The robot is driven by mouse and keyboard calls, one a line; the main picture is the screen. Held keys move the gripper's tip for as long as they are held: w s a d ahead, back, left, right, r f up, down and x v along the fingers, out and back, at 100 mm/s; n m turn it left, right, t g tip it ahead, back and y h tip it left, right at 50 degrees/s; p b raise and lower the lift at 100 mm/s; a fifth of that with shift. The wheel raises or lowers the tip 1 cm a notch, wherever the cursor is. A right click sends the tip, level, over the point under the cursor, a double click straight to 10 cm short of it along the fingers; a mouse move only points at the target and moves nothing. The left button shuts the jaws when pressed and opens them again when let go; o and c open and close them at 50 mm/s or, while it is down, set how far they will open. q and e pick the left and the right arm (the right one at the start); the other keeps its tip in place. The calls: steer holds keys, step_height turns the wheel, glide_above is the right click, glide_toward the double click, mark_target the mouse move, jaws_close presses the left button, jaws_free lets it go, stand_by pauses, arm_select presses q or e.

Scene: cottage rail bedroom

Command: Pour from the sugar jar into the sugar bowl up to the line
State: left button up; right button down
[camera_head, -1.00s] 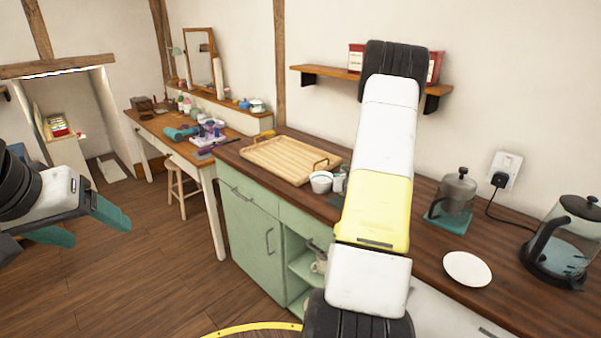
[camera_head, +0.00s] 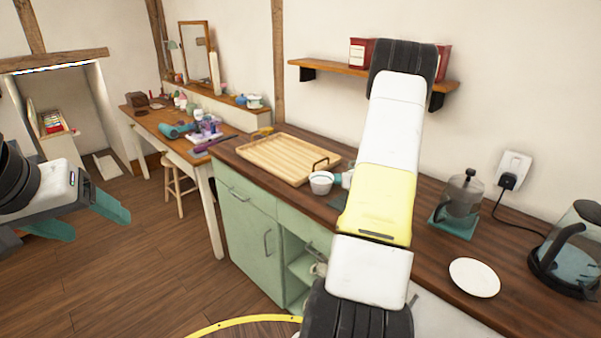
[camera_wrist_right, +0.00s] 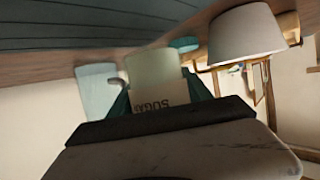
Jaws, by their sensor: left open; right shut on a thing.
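The sugar bowl (camera_head: 321,183) is a small white bowl on the counter, just right of the wooden tray in the head view. A white bowl shape (camera_wrist_right: 245,36), likely the same bowl, is at upper right in the right wrist view. My right gripper (camera_wrist_right: 155,98) is shut on the sugar jar (camera_wrist_right: 152,72), a pale jar whose label reads upside down in that view. The jar is close beside the bowl; its exact tilt, contents and the bowl's line are not visible. In the head view my right arm mostly hides it. My left gripper (camera_head: 92,217) is open and empty above the floor at left.
The wooden tray (camera_head: 285,158) lies left of the bowl. A glass press (camera_head: 461,196), white plate (camera_head: 474,278) and glass kettle (camera_head: 572,250) stand on the right counter. A shelf (camera_head: 350,70) hangs above. A cluttered desk (camera_head: 160,122) is at far left.

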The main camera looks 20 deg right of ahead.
steer(key=shift+w+a+r, duration=0.1)
steer(key=shift+w+a+r+n+g+h, duration=0.1)
steer(key=shift+w+a+n+g+h, duration=0.2)
steer(key=shift+n, duration=0.35)
steer(key=shift+a+n+g+h, duration=0.1)
steer(key=shift+n+g+h, duration=0.3)
steer(key=shift+n, duration=0.25)
steer(key=r+n+g+h, duration=0.1)
steer(key=n, duration=0.1)
steer(key=r+n+g+h, duration=0.1)
steer(key=r+n+h, duration=0.1)
steer(key=shift+w+a, duration=0.2)
steer(key=shift+s+d+f+n+g+h, duration=0.1)
steer(key=shift+f+n+g+h, duration=0.2)
steer(key=shift+f, duration=0.45)
steer(key=shift+s+f+n+g+h, duration=0.1)
steer(key=shift+f+n+g, duration=0.1)
steer(key=shift+f+n, duration=0.4)
steer(key=shift+f, duration=0.1)
steer(key=shift+r+n+h+p, duration=0.3)
steer(key=shift+r+h, duration=0.2)
steer(key=shift+w+a+r+n+h, duration=0.35)
steer(key=shift+r+n+h, duration=0.05)
steer(key=shift+r+n, duration=0.2)
steer(key=shift+a+r+n+g+h+p, duration=0.1)
steer(key=shift+r+n+g+h+p, duration=0.35)
steer(key=shift+n+p, duration=0.2)
stand_by(1.0)
